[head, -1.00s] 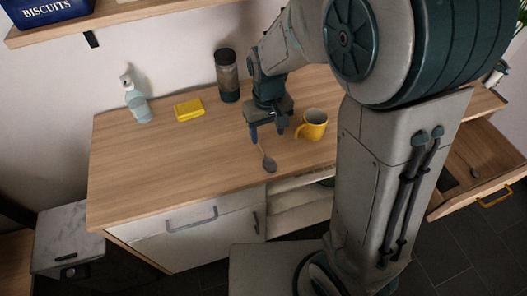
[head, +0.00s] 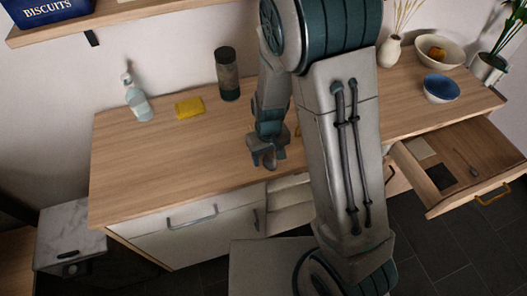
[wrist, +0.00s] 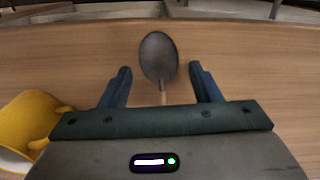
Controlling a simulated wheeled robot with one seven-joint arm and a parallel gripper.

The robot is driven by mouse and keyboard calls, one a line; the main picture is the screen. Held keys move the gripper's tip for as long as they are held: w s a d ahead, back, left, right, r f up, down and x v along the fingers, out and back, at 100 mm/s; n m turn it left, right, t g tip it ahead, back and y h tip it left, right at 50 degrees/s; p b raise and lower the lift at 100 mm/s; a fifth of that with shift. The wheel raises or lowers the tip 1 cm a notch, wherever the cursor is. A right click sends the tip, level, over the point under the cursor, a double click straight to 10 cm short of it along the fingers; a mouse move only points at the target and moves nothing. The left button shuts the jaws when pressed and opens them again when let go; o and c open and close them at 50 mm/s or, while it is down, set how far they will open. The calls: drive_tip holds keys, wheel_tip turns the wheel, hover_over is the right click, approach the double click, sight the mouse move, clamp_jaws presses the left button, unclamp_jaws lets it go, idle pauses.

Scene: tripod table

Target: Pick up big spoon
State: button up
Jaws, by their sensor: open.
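A spoon (wrist: 158,57) with a dark grey oval bowl and a light handle lies on the wooden counter. In the wrist view its bowl sits between and just past my fingertips, and its handle runs back under my gripper (wrist: 160,72). My gripper is open, one finger to each side of the spoon, and I see no contact. The handle is mostly hidden.
A yellow mug (wrist: 30,120) stands close to the left of my gripper in the wrist view. A yellow sponge (head: 189,108), spray bottle (head: 138,103) and dark jar (head: 228,75) stand farther back. An open drawer (head: 470,195) holds a smaller spoon (head: 465,162).

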drive_tip(key=c, duration=1.1)
drive_tip(key=shift+o, duration=0.2)
drive_tip(key=shift+r, duration=0.1)
